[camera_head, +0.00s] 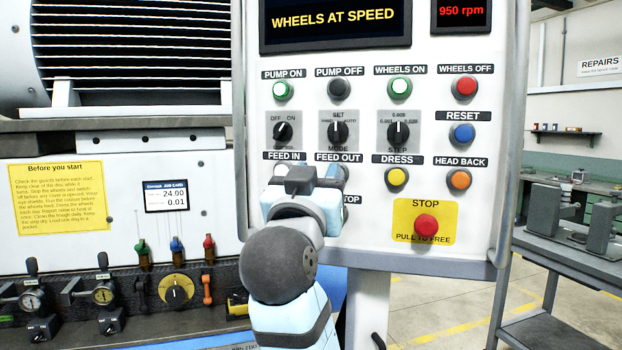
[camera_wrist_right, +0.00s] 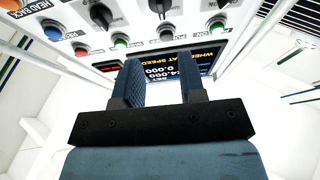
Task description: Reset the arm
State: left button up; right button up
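My right arm rises from the bottom middle of the head view, in front of the white control panel (camera_head: 361,111). My right gripper (camera_head: 335,174) is before the FEED IN and FEED OUT buttons and hides most of them. I cannot tell from the head view whether it touches the panel. In the right wrist view the gripper (camera_wrist_right: 164,80) has its two dark fingers apart, with nothing between them. The panel display (camera_wrist_right: 192,65) shows beyond the fingers there. My left gripper is in neither view.
The panel display (camera_head: 334,20) reads WHEELS AT SPEED, and the red readout (camera_head: 461,11) says 950 rpm. A red STOP button (camera_head: 426,226) is right of my arm. Valves and gauges (camera_head: 104,295) line the lower left. A grey bench (camera_head: 580,248) stands at right.

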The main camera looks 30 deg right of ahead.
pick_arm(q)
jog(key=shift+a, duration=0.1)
